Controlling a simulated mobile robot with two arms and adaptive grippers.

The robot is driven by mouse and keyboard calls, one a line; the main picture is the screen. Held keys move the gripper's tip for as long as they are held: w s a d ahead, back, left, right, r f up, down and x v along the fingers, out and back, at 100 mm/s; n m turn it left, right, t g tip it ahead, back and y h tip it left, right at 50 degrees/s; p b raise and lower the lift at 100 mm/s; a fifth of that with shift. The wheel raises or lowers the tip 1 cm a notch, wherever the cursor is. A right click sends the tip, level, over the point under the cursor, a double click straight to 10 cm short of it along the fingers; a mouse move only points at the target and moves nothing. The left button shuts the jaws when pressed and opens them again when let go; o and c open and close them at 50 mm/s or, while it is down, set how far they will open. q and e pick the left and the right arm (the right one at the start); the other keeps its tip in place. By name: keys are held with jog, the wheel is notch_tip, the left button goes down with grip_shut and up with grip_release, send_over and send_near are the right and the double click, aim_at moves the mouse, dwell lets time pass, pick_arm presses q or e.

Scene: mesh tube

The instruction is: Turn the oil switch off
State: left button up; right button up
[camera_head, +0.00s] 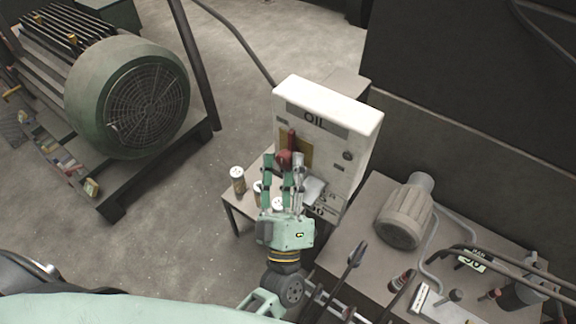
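The oil switch box (350,135) is a white upright cabinet with a dark "OIL" label near its top, standing at the middle of the head view. Its red handle (291,139) is on the front over a yellowish plate, with the upper part pointing up. The fingers are apart, and the red part shows between the fingertips. I cannot tell whether they touch it. The fingers hide the lower front of the box. My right gripper is not in view.
Several small cans, one being this can (238,180), stand on a low table (241,208) by the box. A large green motor (125,95) is at the left. A bench with a grey motor (404,215), pipes and levers is at the right.

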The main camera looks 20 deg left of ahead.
pick_arm(q)
jog(key=shift+f, duration=0.1)
jog(key=v, duration=1.2)
